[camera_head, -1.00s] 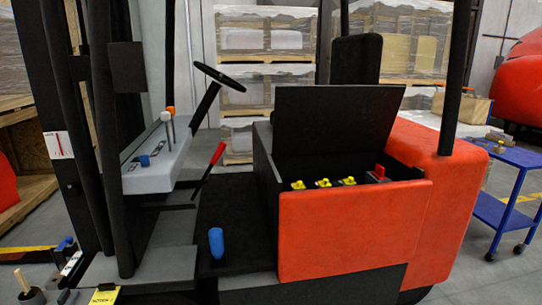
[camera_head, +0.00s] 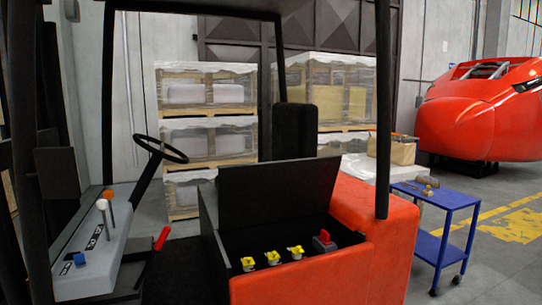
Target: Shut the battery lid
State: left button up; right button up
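The battery lid (camera_head: 279,190) is a flat black panel on the forklift. It stands raised and tilted back at the rear of the battery compartment. The open compartment (camera_head: 231,246) has black walls and a red front panel (camera_head: 320,275). Inside are several yellow caps or connectors (camera_head: 271,258) and a grey block with a red top (camera_head: 324,242). The black seat (camera_head: 294,134) stands behind the lid. Neither of my grippers shows in this view.
The steering wheel (camera_head: 160,149) and lever console (camera_head: 95,250) are at the left. A black post (camera_head: 383,110) rises at the right of the compartment. A blue cart (camera_head: 440,200) stands to the right on open floor. Wrapped pallets (camera_head: 207,115) are stacked behind.

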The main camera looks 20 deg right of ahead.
aim_at(251, 194)
jog(key=z, duration=0.65)
jog(key=i, duration=1.45)
jog(key=z, duration=0.85)
